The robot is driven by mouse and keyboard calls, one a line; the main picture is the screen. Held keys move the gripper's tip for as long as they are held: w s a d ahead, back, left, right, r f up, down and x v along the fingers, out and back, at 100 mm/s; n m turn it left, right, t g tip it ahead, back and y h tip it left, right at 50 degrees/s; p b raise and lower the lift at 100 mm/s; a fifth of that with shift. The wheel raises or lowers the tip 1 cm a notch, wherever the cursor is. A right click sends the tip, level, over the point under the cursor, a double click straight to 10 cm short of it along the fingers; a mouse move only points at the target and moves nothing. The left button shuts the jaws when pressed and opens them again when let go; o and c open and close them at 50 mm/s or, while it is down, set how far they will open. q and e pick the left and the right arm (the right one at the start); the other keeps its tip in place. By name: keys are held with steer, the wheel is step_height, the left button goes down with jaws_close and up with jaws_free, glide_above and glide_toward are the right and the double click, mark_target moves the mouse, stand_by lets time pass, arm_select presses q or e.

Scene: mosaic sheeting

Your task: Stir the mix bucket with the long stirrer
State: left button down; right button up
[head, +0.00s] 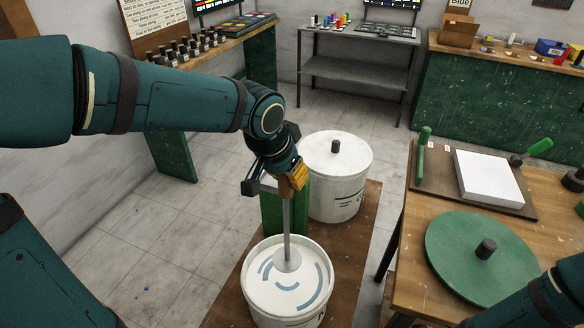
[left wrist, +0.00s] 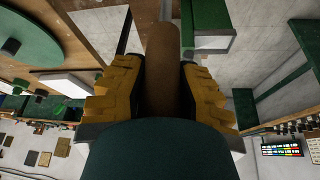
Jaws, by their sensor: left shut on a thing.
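The mix bucket (head: 256,303) is white and open, and stands on a brown board on the floor. It holds a pale mix with blue-grey curved streaks. The long stirrer (head: 286,223) stands near upright in the bucket, with its round disc (head: 287,260) at the surface of the mix. My left gripper (head: 292,183) is shut on the stirrer's brown handle, above the bucket. In the left wrist view, the yellow-padded fingers of my left gripper (left wrist: 161,90) flank the brown handle (left wrist: 162,55). Of my right arm only part shows at the lower right of the head view; its gripper is out of view.
A lidded white bucket (head: 337,190) stands behind the mix bucket on the board (head: 345,262). A green block (head: 270,215) stands beside it. A wooden table (head: 545,200) at right bears a green disc (head: 480,275) and a white slab (head: 488,178). Tiled floor at left is clear.

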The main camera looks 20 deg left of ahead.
mark_target(288, 216)
arm_select(q)
step_height(288, 216, down, 2)
steer(key=shift+s+f+b, duration=0.15)
steer(key=shift+f+b, duration=0.05)
steer(key=shift+b, duration=0.65)
step_height(288, 216, down, 7)
steer(key=b, duration=0.5)
steer(key=shift+f+b, duration=0.2)
steer(key=shift+b, duration=0.15)
steer(key=shift+f, duration=1.45)
steer(key=shift+w, duration=0.25)
